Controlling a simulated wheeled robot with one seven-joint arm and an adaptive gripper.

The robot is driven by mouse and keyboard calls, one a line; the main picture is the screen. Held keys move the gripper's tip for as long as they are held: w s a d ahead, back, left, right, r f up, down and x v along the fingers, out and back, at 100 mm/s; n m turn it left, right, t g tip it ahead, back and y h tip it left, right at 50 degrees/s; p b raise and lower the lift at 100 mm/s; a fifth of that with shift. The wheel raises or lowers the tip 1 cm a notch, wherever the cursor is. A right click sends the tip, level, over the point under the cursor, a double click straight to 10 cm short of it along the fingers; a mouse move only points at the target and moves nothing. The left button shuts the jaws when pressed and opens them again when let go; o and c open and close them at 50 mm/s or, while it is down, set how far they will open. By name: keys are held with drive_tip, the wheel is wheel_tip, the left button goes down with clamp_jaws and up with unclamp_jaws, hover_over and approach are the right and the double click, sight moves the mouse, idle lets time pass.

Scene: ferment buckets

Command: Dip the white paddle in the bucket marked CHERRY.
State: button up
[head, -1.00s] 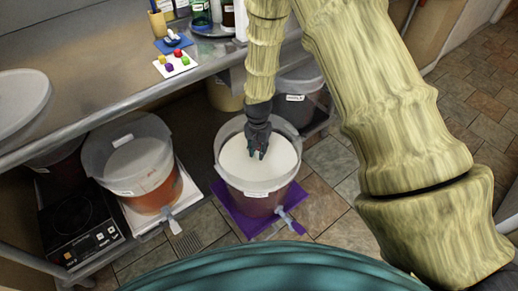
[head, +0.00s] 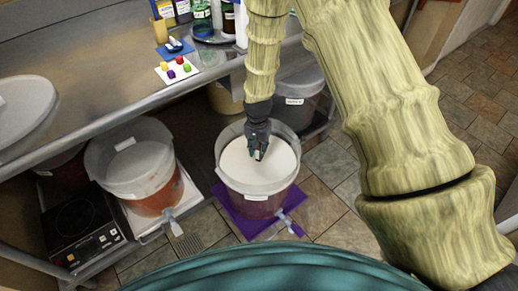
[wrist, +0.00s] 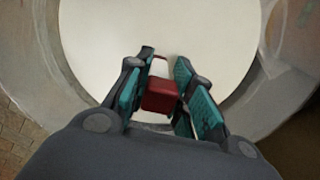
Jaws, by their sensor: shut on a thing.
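My gripper (wrist: 160,92) is shut on a red block-shaped piece (wrist: 160,97), with a bright white part (wrist: 159,68) just beyond it; this looks like the white paddle, mostly hidden by the fingers. In the head view my gripper (head: 258,154) points down over the middle of a translucent bucket (head: 258,196) with a white surface inside. I cannot tell whether the paddle's lower end touches that surface. The front label is too small to read, so I cannot tell which bucket is CHERRY. Another bucket (head: 150,190) with orange-red contents stands to the left.
The central bucket stands on a purple mat (head: 235,213), its tap (head: 290,224) facing front. A third bucket (head: 298,88) stands behind. A steel counter (head: 105,65) holds a white board with coloured cubes (head: 178,71) and bottles. A black hot plate (head: 80,228) is at lower left.

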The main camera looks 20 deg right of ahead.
drive_tip(key=shift+r+p, duration=4.35)
drive_tip(key=shift+r, duration=1.65)
